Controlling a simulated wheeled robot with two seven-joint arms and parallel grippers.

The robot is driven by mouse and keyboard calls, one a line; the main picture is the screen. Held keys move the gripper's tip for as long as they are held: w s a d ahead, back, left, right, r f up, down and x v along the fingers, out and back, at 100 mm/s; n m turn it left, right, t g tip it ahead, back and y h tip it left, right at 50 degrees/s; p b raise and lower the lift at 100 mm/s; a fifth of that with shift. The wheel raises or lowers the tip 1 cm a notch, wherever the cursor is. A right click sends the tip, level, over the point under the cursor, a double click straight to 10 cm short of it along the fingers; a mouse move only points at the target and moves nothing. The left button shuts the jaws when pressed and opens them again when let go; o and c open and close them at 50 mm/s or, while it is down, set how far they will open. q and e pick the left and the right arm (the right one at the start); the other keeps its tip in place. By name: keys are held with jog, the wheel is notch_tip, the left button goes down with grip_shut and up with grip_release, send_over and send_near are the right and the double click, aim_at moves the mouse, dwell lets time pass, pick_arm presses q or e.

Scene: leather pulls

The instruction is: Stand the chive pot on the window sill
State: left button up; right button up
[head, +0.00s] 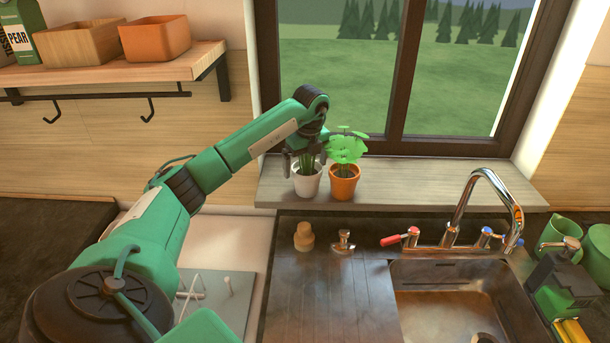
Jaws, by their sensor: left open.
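The chive pot (307,184) is a white pot with thin upright green leaves. It stands upright on the grey wooden window sill (440,185), near the sill's left part. My left gripper (307,152) is open, directly above the pot and around or in front of the upper leaves. The gripper partly hides the leaves, and I cannot tell whether its fingers touch them. My right gripper is not in view.
A terracotta pot (344,183) with a broad-leaved plant stands close to the right of the chive pot. The sill is clear farther right. Below are a sink (450,305), a tall chrome tap (485,180) and a small wooden piece (304,236). A shelf (130,72) hangs at left.

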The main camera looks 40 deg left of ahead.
pick_arm(q)
jog(key=r, duration=0.2)
jog(key=r+b, duration=0.1)
jog(key=r, duration=0.2)
jog(key=d+r, duration=0.1)
jog(key=r, duration=0.1)
jog(key=shift+s+r, duration=0.1)
jog(key=shift+r, duration=0.7)
jog(key=shift+f, duration=0.1)
